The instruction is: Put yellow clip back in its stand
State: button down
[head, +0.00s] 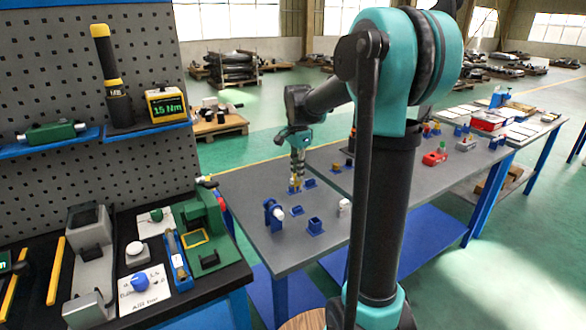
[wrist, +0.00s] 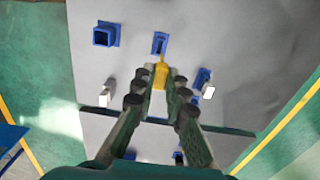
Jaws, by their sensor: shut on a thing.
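My gripper (wrist: 161,86) is shut on the yellow clip (wrist: 161,72), which points away from the fingers in the wrist view. The clip's far end is close to a small blue stand (wrist: 159,43) in the picture. I cannot tell whether it touches the stand or is above it. In the head view, my gripper (head: 297,172) points down over the grey table, with the yellow clip (head: 295,184) small at its tips. The stand under it is mostly hidden there.
A square blue holder (wrist: 106,35) is left of the stand, another blue stand (wrist: 201,77) to the right. White blocks (wrist: 107,93) are nearby. In the head view, a blue bracket (head: 273,214) stands near the table's left edge. The tabletop between them is bare.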

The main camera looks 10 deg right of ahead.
aim_at(297, 184)
jog(key=shift+f, duration=0.1)
jog(key=shift+f, duration=2.8)
jog(key=shift+f, duration=0.2)
jog(key=shift+f, duration=1.35)
jog(key=c, duration=1.5)
grip_release()
jog(key=shift+o, duration=0.2)
jog(key=shift+r, duration=0.15)
jog(key=shift+r, duration=2.45)
